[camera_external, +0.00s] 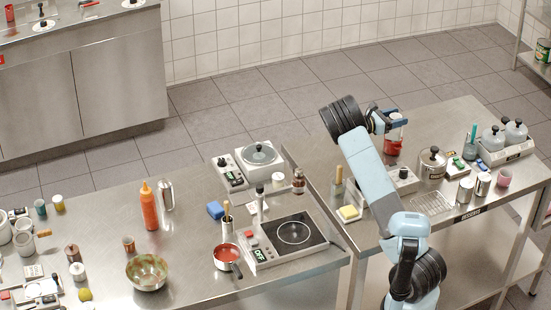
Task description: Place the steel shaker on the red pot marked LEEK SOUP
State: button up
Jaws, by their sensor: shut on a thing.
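My gripper (393,119) is at the back left of the right-hand steel table, shut on a pale, greyish cylinder (397,120) that looks like the steel shaker. Its jaws and my wrist hide part of it. A red vessel (393,144) stands directly below the held thing; it looks like a red pot, but no lettering is readable. I cannot tell whether the two touch. A second red pot (226,258), with a dark handle, stands on the left-hand table beside a hot plate (293,232).
To the right of my gripper stand a lidded steel pot (433,163), steel canisters (465,190) and a bottle rack (507,151). A sponge dish (348,214) and a wire rack (430,202) sit nearer. The left table holds an orange bottle (149,208) and a tall steel cylinder (166,195).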

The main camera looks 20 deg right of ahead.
jog(key=o, duration=1.1)
jog(key=shift+o, duration=0.2)
jog(key=shift+r, duration=0.1)
jog(key=a, duration=1.2)
jog(key=s+a+r+m+g+y, duration=0.1)
jog(key=s+r+m+y, duration=0.3)
jog(key=s, duration=0.5)
jog(key=s+a+r+m+y, duration=0.1)
jog(key=s+r+m+y, duration=0.1)
jog(key=s+m+y, duration=0.6)
jog(key=s+a+r+m+t+y, duration=0.3)
jog(key=s+a, duration=0.5)
jog(key=s, duration=0.4)
jog(key=s+a+r+m+t+y, duration=0.3)
jog(key=s+a, duration=0.5)
jog(key=s, duration=0.5)
jog(key=shift+t, duration=0.3)
